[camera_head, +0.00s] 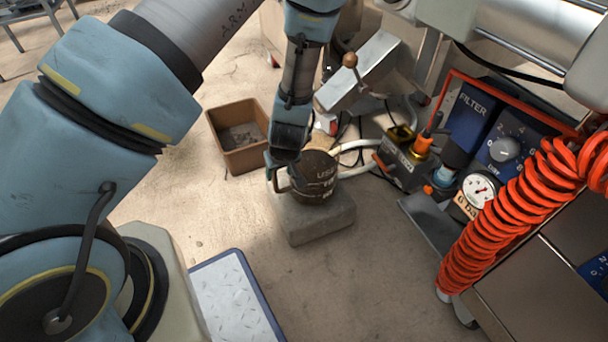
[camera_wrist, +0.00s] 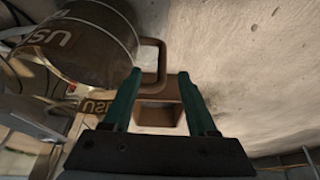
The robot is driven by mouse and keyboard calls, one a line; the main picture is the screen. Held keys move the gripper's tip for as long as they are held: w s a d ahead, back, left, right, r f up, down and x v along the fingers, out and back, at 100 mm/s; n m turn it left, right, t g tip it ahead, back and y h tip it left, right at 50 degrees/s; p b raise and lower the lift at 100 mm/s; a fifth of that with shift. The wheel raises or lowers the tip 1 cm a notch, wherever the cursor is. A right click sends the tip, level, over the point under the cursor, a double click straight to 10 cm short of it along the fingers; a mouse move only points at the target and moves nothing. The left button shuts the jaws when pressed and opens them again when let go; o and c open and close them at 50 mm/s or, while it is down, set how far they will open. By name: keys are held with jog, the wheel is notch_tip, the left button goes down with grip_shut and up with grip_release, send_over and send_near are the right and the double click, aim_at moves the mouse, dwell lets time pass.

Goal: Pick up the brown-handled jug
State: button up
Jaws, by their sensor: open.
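The brown-handled jug (camera_head: 318,180) is a dark, round vessel with pale lettering, standing on a grey block (camera_head: 318,220). Its looped handle is on the left, facing my gripper. In the wrist view the jug (camera_wrist: 85,45) fills the upper left, and its brown handle (camera_wrist: 163,58) reaches toward the fingertips. My gripper (camera_head: 270,172) is at the jug's handle side and hides part of it. The two green fingers of my gripper (camera_wrist: 160,73) are apart, with the handle's outer end appearing between their tips. I cannot tell how deep it sits between them.
A brown open bin (camera_head: 222,120) stands on the floor behind and left of the jug. To the right are a small machine box (camera_head: 400,165), hoses, a blue filter panel (camera_head: 470,115) and a coiled orange hose (camera_head: 500,210). The floor in front of the block is clear.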

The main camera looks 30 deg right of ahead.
aim_at(274, 185)
jog(key=b+x, duration=0.2)
jog(key=x, duration=0.3)
jog(key=shift+a+f, duration=0.1)
jog(key=shift+f, duration=0.15)
jog(key=x, duration=0.1)
jog(key=b+x, duration=0.1)
jog(key=x, duration=0.1)
jog(key=b+x, duration=0.1)
jog(key=x, duration=0.1)
jog(key=shift+w+a+f, duration=0.1)
jog(key=shift+a, duration=0.2)
grip_shut()
jog(key=shift+a, duration=0.1)
dwell(0.7)
